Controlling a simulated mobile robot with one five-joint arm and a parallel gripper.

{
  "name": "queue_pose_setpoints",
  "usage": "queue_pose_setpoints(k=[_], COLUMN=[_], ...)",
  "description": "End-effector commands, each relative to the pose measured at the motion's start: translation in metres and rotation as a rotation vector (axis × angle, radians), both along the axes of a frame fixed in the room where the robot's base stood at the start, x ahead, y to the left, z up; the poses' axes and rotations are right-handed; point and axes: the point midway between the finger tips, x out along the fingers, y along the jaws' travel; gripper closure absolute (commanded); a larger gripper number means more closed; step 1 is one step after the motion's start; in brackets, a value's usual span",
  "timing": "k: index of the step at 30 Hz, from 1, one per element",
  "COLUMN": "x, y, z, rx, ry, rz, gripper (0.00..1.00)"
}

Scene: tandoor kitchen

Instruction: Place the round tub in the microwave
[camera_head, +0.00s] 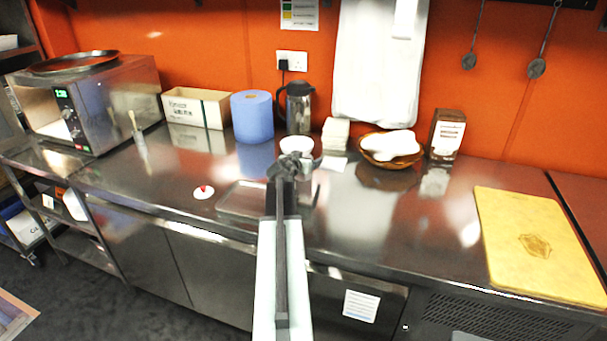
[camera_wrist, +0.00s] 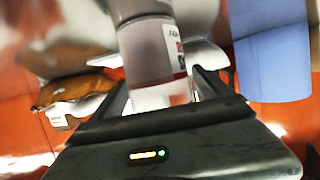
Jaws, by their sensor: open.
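The microwave (camera_head: 125,92) is a steel box at the far left of the counter, with a green-lit display. I cannot tell whether its door is open. A white round tub (camera_head: 297,145) stands near the counter's middle, just behind my gripper (camera_head: 292,167), which partly hides its lower part. In the wrist view, a tub with a pale end and a red-and-white label (camera_wrist: 151,52) is close between the finger tips. My gripper (camera_wrist: 163,90) is open there, with a finger on either side; I cannot tell whether they touch the tub.
A blue paper roll (camera_head: 252,117), a box (camera_head: 196,108) and a steel jug (camera_head: 299,106) stand left of centre. A basket (camera_head: 365,152), carton (camera_head: 446,134) and yellow board (camera_head: 540,241) are to the right. A shallow tray (camera_head: 241,203) and a small red-knobbed lid (camera_head: 203,193) lie in front.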

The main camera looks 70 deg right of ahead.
Motion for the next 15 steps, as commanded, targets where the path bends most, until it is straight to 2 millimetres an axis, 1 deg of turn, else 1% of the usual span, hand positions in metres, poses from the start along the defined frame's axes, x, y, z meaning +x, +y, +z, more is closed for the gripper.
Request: queue_pose_setpoints(k=[1, 2, 8, 9, 11, 12, 14, 15], x=[0.0014, 0.0014, 0.0006, 0.0005, 0.0004, 0.0004, 0.0003, 0.0003], y=[-0.0094, -0.0112, -0.0104, -0.0103, -0.0103, -0.0103, -0.0103, -0.0103], z=[-0.0049, -0.0050, -0.0033, -0.0032, -0.0032, -0.0032, -0.0032, -0.0032], rx=[0.000, -0.001, -0.001, -0.001, -0.001, 0.000, 0.000, 0.000], ry=[0.000, 0.000, 0.000, 0.000, 0.000, 0.000, 0.000, 0.000], rz=[0.000, 0.000, 0.000, 0.000, 0.000, 0.000, 0.000, 0.000], gripper=[0.11, 0.11, 0.11, 0.22, 0.39, 0.50, 0.66, 0.78])
